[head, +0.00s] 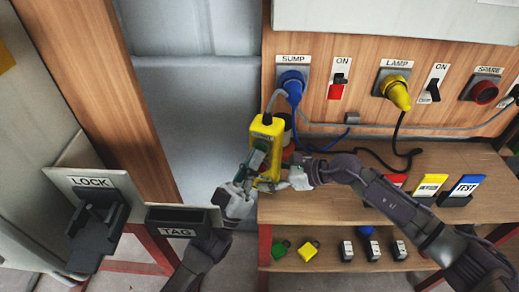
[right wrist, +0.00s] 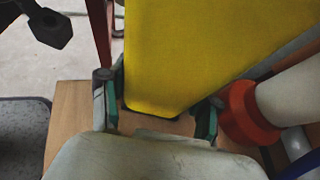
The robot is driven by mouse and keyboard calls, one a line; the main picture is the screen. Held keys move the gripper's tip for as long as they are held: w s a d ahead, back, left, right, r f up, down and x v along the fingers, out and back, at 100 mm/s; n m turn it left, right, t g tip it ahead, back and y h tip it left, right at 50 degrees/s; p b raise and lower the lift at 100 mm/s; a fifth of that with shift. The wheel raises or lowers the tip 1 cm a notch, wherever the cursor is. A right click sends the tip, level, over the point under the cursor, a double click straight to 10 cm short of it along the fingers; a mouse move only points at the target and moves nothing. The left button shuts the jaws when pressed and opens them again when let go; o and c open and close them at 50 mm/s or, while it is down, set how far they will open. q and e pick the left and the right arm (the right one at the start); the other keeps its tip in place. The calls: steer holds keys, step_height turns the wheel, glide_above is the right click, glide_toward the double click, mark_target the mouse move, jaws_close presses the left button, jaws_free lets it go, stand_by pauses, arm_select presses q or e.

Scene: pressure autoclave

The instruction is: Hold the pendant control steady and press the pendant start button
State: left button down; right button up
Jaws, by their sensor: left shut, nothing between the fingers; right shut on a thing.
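The yellow pendant control (head: 268,131) hangs upright in front of the wooden panel, with a cable at its top. My right gripper (head: 272,184) is shut on its lower end. In the right wrist view the yellow body (right wrist: 200,50) sits between the two green-padded fingers of that gripper (right wrist: 158,112). My left gripper (head: 259,156) is shut and empty, its fingertips at the pendant's front face. Whether they touch it I cannot tell. The start button is not distinguishable; the fingers cover part of the face.
A blue SUMP plug (head: 292,82) and a yellow LAMP plug (head: 397,92) sit in panel sockets above the wooden shelf (head: 330,205). A red-and-white object (right wrist: 245,112) stands close beside the right gripper. LOCK (head: 92,182) and TAG (head: 180,233) holders are at left.

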arm_select(q)
steer(key=shift+w, duration=0.2)
steer(key=shift+s, duration=0.1)
stand_by(0.4)
steer(key=shift+s+a, duration=0.25)
steer(key=shift+s, duration=0.55)
steer(key=s, duration=0.1)
steer(key=s+a, duration=0.1)
steer(key=s, duration=0.2)
steer(key=shift+s+a, duration=0.25)
steer(key=shift+s, duration=0.15)
stand_by(0.4)
arm_select(e)
steer(key=o, duration=0.9)
steer(key=shift+o, duration=0.2)
